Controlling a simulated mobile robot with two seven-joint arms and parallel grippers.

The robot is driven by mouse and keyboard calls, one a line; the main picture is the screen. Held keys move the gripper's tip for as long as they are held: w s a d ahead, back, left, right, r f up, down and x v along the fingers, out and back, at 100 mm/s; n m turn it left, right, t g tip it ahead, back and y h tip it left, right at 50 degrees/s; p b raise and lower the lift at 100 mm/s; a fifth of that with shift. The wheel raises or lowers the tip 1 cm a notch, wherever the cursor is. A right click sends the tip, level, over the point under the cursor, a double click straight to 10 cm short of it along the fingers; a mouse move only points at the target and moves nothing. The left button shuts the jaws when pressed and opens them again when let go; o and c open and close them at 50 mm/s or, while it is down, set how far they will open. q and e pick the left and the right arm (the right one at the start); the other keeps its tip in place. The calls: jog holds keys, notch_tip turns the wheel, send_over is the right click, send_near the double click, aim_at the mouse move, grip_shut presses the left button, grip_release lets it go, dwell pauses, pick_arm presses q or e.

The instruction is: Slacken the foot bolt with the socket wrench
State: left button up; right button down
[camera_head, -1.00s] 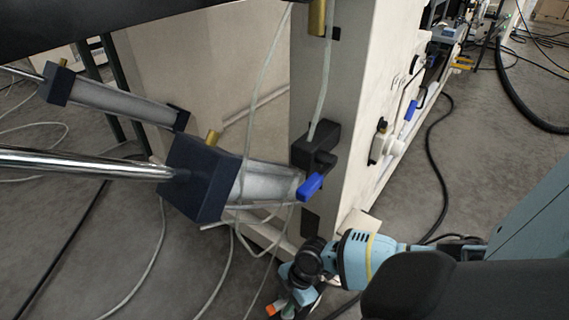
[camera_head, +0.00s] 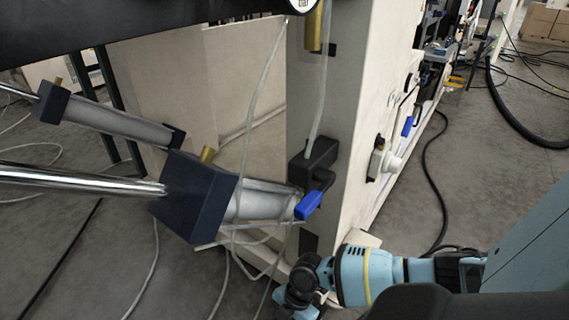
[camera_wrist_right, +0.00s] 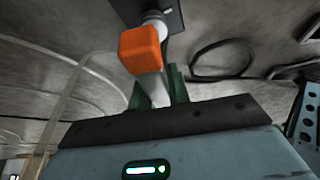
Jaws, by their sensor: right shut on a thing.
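The socket wrench (camera_wrist_right: 152,88) shows in the right wrist view as a pale grey bar with an orange block (camera_wrist_right: 142,48) on it. My right gripper (camera_wrist_right: 160,92) is shut on the bar between its green fingers. Beyond the orange block, a light round metal part (camera_wrist_right: 155,22) sits at a dark plate (camera_wrist_right: 130,10). I cannot tell whether this is the socket or the foot bolt, or whether they touch. In the head view my right wrist is low beside the machine's foot; the gripper and wrench are cut off. My left gripper is out of view.
The beige machine frame (camera_head: 330,130) stands just left of my right arm, with a blue-handled valve (camera_head: 308,205). A dark-ended cylinder (camera_head: 195,195) and thin hoses hang at the left. Black cables (camera_head: 437,180) lie on the otherwise open grey floor at right.

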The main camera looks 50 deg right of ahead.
jog(key=shift+w+n+b, duration=0.1)
jog(key=shift+n+b, duration=0.25)
jog(key=shift+n, duration=0.05)
jog(key=shift+n+g, duration=0.4)
jog(key=shift+n, duration=0.2)
jog(key=shift+r, duration=0.1)
jog(key=shift+n+g, duration=0.5)
jog(key=shift+n, duration=0.6)
jog(key=shift+s+n+g+h, duration=0.2)
jog(key=shift+n+g+h, duration=0.15)
jog(key=shift+n, duration=0.85)
jog(key=shift+r, duration=0.15)
